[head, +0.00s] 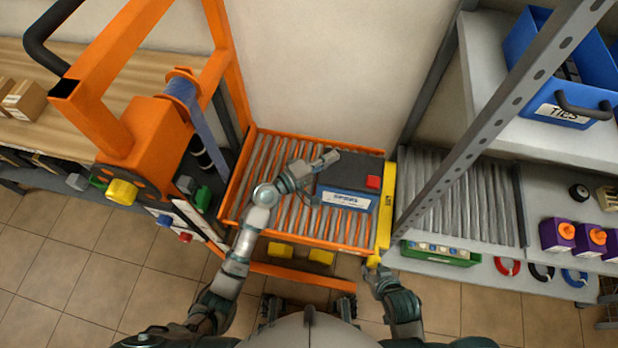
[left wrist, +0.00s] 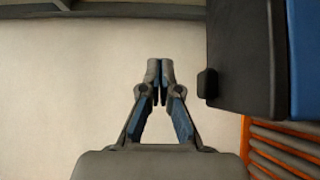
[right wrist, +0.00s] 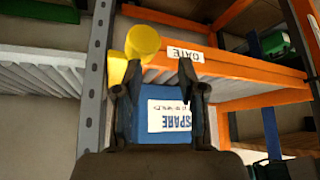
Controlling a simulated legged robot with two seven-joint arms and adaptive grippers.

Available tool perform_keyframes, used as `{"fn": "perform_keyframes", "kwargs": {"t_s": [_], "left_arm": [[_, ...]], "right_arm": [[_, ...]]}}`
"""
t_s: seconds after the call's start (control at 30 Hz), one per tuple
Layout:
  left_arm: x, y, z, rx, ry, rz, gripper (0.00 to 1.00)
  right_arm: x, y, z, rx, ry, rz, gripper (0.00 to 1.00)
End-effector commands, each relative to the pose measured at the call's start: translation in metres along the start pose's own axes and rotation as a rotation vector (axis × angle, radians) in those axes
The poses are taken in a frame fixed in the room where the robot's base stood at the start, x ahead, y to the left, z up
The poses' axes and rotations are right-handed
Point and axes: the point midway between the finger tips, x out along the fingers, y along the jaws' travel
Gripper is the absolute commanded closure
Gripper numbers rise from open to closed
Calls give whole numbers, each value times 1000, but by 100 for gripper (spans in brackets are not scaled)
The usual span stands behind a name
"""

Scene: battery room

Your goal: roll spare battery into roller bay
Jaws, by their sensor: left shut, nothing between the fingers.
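The spare battery (head: 345,188), dark-topped with a blue labelled side and red patch, lies on the orange trolley's roller deck (head: 290,225), at its right end. A yellow gate bar (head: 386,210) stands between it and the grey roller bay (head: 460,205), whose visible rollers are bare. My left gripper (head: 328,157) is shut and empty at the battery's back left; in the left wrist view the fingertips (left wrist: 160,70) are left of the battery (left wrist: 245,60), apart from it. My right gripper (head: 372,272) is open near the yellow gate knob (right wrist: 142,42); contact is unclear.
A perforated grey post (head: 480,125) rises in front of the bay. A green box (head: 440,253) sits at the bay's front edge. The orange trolley upright (head: 140,50) and reel stand left.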

Motion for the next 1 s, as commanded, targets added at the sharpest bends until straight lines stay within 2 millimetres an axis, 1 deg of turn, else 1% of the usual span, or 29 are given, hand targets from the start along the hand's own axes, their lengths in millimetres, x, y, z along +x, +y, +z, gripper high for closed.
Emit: {"fn": "perform_keyframes", "kwargs": {"t_s": [0.03,0.3,0.33,0.4,0.5,0.67,0.8,1.0], "left_arm": [[-7,-3,-8,0,1,-3,100],[-49,-3,-50,2,2,-3,100],[-52,-6,-52,-2,0,-3,100],[-50,-22,-49,-7,-2,-3,100],[-49,-41,-49,-7,-1,-3,100],[-50,-72,-49,-8,-1,-3,100],[-50,-99,-49,-8,-1,-4,100],[-50,-134,-48,-6,-1,-3,100]], "right_arm": [[3,0,-3,-1,23,-2,60],[10,-4,-33,-2,182,-13,60],[11,-5,-38,-2,207,-14,60],[14,-8,-52,-2,293,-21,60],[13,-12,-74,-1,415,-31,60],[6,-18,-107,2,622,-45,60],[-7,-23,-132,9,806,-59,60],[-32,-27,-157,21,1047,-76,60]]}}
